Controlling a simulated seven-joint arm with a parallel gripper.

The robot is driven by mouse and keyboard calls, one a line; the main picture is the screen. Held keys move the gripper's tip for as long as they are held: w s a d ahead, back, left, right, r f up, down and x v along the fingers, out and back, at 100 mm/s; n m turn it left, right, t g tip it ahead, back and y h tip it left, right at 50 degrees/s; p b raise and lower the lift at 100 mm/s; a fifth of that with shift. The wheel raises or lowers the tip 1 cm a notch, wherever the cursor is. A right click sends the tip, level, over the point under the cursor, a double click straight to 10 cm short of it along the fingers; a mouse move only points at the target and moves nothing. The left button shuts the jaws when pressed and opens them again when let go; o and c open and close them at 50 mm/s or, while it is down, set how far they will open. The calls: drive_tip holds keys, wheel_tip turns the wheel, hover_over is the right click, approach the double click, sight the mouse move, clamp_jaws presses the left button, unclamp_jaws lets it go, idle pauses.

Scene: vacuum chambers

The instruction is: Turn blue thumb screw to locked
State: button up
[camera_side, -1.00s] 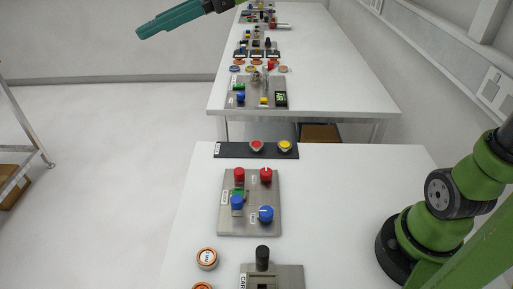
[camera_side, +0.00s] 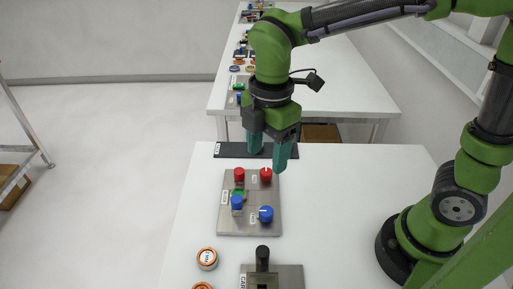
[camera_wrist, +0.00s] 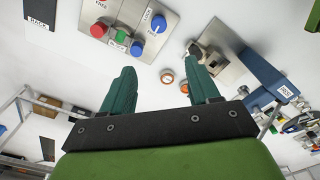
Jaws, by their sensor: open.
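The blue thumb screw, a round knob with a white line (camera_side: 266,214), sits at the front right of a grey metal plate (camera_side: 225,228). In the wrist view the blue knob (camera_wrist: 158,24) shows near the top, beside LOCK and FREE labels. A blue cylinder (camera_side: 237,203) stands to its left; two red knobs (camera_side: 239,174) (camera_side: 266,175) are behind. My gripper (camera_side: 267,164) points down with teal fingers apart and empty. It appears above and behind the plate in the side view, not touching the blue knob. Its exact height is hard to tell.
A black strip (camera_side: 228,150) lies behind the plate, its buttons hidden by my gripper. A fixture with a black-topped post (camera_side: 262,258) stands in front. Orange-rimmed round pieces (camera_side: 207,258) lie at the front left. The white table (camera_side: 340,215) is clear right of the plate.

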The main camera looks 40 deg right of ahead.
approach(267, 210)
drive_tip(key=shift+n, duration=0.3)
wheel_tip(267, 210, down, 9)
drive_tip(key=shift+a+r, duration=0.1)
drive_tip(key=shift+r, duration=0.05)
drive_tip(key=c, duration=1)
drive_tip(key=shift+c, duration=0.2)
